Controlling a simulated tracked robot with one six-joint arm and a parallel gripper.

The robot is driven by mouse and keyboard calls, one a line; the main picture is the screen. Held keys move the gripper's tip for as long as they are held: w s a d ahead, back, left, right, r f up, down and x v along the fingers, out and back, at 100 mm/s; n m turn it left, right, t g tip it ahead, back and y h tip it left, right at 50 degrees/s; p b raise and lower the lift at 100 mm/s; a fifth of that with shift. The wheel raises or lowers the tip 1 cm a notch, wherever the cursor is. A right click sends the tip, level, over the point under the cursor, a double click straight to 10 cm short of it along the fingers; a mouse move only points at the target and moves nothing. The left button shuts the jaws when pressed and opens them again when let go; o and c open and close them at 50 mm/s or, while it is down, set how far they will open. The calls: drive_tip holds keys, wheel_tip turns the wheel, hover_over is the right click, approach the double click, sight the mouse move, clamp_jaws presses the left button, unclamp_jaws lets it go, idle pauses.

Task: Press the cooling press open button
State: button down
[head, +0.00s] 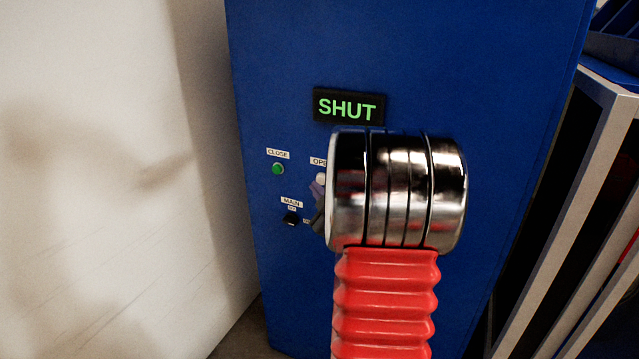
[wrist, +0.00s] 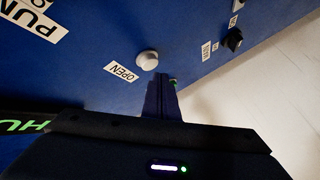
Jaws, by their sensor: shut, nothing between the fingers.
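The white round open button (wrist: 148,60) sits on the blue panel beside its OPEN label (wrist: 121,72) in the wrist view. In the head view the button (head: 321,180) is partly hidden behind my arm. My gripper (wrist: 161,78) is shut and empty, its tips just below and right of the button in the wrist view. I cannot tell whether they touch the panel or button. A dark display (head: 348,106) above the button reads SHUT in green. The blue cooling press panel (head: 400,50) fills the middle of the head view.
A green CLOSE button (head: 278,169) is left of the open button. A black MAIN knob (head: 291,218) sits below it. A pale wall (head: 110,150) stands left of the panel. A grey-framed rack (head: 590,150) stands at the right.

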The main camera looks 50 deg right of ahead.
idle(0.4)
drive_tip(key=shift+w+d, duration=0.15)
drive_tip(key=shift+d, duration=0.25)
